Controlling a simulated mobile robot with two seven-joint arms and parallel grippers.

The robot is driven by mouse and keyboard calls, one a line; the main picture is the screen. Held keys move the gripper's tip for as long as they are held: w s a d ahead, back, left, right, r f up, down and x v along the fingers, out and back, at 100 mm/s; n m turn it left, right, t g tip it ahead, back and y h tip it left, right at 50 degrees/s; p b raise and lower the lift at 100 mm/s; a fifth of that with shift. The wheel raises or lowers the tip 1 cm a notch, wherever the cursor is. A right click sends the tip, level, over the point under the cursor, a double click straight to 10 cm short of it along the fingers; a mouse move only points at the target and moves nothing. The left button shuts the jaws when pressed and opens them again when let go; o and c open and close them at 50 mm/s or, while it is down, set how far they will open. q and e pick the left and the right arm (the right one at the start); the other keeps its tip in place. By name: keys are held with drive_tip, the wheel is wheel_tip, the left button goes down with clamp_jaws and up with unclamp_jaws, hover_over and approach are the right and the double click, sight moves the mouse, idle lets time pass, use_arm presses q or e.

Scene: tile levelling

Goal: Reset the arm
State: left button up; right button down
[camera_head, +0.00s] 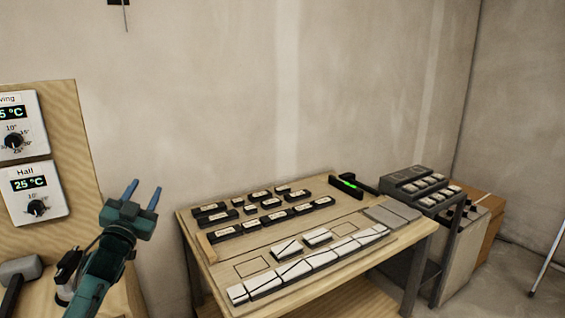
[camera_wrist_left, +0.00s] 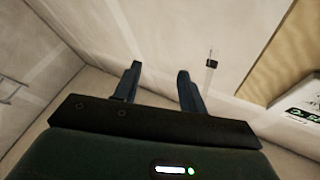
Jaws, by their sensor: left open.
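My left gripper (camera_head: 142,194) is raised at the left of the head view, in front of the bare wall and left of the worktable. Its two blue fingers are apart with nothing between them. In the left wrist view the same fingers (camera_wrist_left: 158,84) stand open and empty against the wall. My right gripper is in neither view.
The wooden worktable (camera_head: 222,268) holds white tiles (camera_head: 322,258), several dark labelled blocks (camera_head: 282,215) and a level with a green vial (camera_head: 346,186). A tile rack (camera_head: 408,176) stands right. A thermostat panel (camera_head: 70,130) and a mallet (camera_head: 20,270) are left.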

use_arm(q)
drive_tip(key=w+a+f+n+g+y, duration=0.1)
drive_tip(key=a+f+n+g+y, duration=0.25)
drive_tip(key=f, duration=0.35)
drive_tip(key=s+d+f+m+g+h, duration=0.1)
drive_tip(key=s+d+f+g, duration=0.1)
drive_tip(key=s+d+f, duration=0.45)
drive_tip(key=s+d+f+m+g+h, duration=0.1)
drive_tip(key=s+d+f+g+h, duration=0.2)
drive_tip(key=f, duration=0.7)
drive_tip(key=s+d+f+g, duration=0.1)
drive_tip(key=s+d+f, duration=0.2)
drive_tip(key=s, duration=0.7)
drive_tip(key=s+d+f+n+g+h, duration=0.1)
drive_tip(key=s+d+f, duration=0.3)
drive_tip(key=s, duration=0.6)
drive_tip(key=s+d+f+g, duration=0.1)
drive_tip(key=s+d+f, duration=0.2)
drive_tip(key=s, duration=0.7)
drive_tip(key=shift+d+f+h, duration=0.35)
drive_tip(key=shift+d, duration=0.8)
drive_tip(key=shift+c, duration=0.5)
drive_tip(key=shift+s+a, duration=0.1)
